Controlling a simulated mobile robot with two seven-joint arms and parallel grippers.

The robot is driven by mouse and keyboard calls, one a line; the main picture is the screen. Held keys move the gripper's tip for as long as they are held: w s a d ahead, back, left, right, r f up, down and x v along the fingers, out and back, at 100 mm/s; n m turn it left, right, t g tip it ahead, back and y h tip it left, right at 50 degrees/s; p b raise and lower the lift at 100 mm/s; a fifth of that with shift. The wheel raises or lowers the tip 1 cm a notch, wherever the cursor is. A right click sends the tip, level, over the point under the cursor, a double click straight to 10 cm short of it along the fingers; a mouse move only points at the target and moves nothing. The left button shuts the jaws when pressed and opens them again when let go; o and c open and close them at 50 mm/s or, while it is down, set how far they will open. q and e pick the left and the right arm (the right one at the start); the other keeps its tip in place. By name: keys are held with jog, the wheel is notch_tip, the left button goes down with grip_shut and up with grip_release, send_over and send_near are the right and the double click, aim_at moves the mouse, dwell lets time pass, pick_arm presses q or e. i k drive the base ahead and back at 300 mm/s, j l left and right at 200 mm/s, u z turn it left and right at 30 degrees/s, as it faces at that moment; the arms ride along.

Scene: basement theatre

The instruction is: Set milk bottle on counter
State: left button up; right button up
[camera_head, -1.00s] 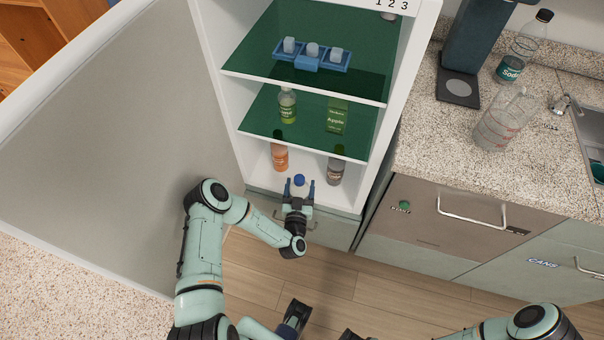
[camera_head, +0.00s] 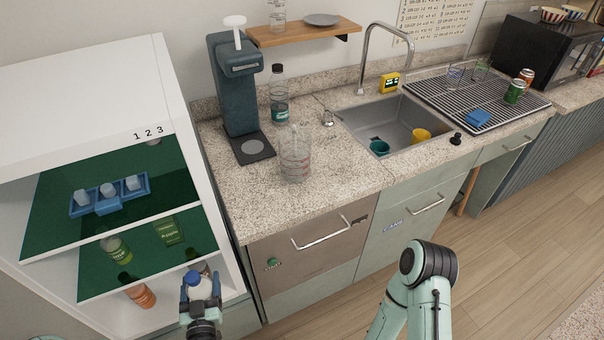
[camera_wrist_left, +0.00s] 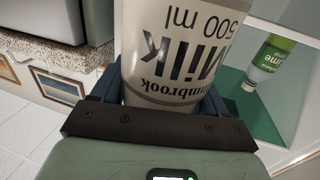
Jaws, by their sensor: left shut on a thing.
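The milk bottle, white with a blue cap (camera_head: 193,279), is upright in my left gripper (camera_head: 199,294), in front of the open fridge's lower shelves. In the left wrist view the bottle (camera_wrist_left: 172,60) fills the middle, its "Milk 500 ml" label upside down, with the blue fingers on either side of it. The speckled stone counter (camera_head: 260,205) lies to the right of the fridge, with bare room near its front left edge. My right gripper is out of view; only a right arm link shows at the bottom.
On the counter stand a dark drink machine (camera_head: 236,95), a soda bottle (camera_head: 279,98) and a clear jug (camera_head: 295,153). A sink (camera_head: 385,128) is to their right. The fridge (camera_head: 185,150) holds a blue tray (camera_head: 108,194), a green bottle (camera_head: 116,249) and an orange bottle (camera_head: 138,292).

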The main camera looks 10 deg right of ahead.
aim_at(349, 157)
jog(key=i+l, duration=0.1)
jog(key=l, duration=1.6)
jog(key=i+l, duration=0.15)
jog(key=l, duration=0.75)
